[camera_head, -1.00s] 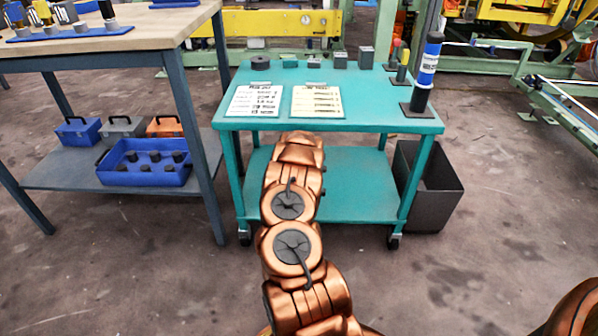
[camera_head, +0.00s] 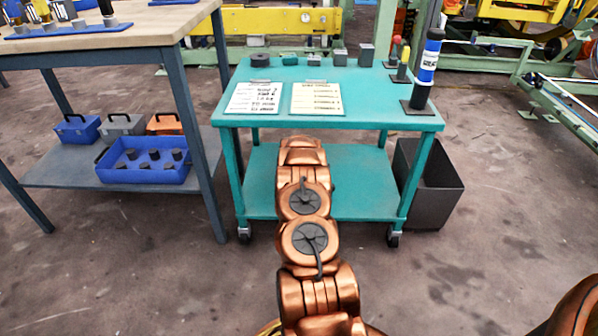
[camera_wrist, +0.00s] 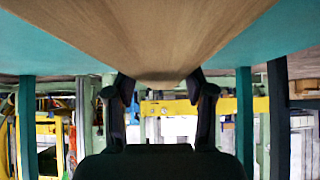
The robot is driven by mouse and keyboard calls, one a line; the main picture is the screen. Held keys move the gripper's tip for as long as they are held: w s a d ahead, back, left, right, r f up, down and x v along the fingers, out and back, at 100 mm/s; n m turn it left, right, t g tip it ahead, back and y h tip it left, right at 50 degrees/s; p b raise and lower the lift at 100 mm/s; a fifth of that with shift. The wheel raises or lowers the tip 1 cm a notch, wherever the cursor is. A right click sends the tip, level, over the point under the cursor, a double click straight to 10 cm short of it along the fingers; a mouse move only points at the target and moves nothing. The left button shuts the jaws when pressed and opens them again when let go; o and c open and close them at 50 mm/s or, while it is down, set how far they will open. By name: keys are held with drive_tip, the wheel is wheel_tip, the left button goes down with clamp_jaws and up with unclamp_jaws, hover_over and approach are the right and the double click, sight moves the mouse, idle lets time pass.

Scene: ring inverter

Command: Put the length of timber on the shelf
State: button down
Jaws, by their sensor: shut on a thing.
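The length of timber (camera_wrist: 160,40) is a brown wooden piece that fills the top middle of the wrist view. My gripper (camera_wrist: 160,88) is shut on it, with one dark finger at each side of its end. A teal surface (camera_wrist: 40,45) shows on both sides of the timber. In the head view, the lower shelf (camera_head: 365,185) of the teal trolley has bare board on both sides of my arm. My arm reaches over that shelf and hides my gripper and the timber there. I cannot tell whether the timber touches the shelf.
The trolley's top (camera_head: 385,117) carries two paper sheets, small blocks and a blue-banded cylinder (camera_head: 428,65). A dark bin (camera_head: 430,190) stands at its right. A workbench (camera_head: 95,35) stands at left, with a blue tray (camera_head: 140,172) on its lower shelf. Trolley legs flank the shelf.

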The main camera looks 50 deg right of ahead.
drive_tip(key=shift+f, duration=0.3)
drive_tip(key=shift+f, duration=0.2)
drive_tip(key=shift+c, duration=2)
unclamp_jaws()
drive_tip(key=shift+r, duration=0.2)
drive_tip(key=shift+s+b, duration=0.15)
drive_tip(key=shift+b, duration=0.5)
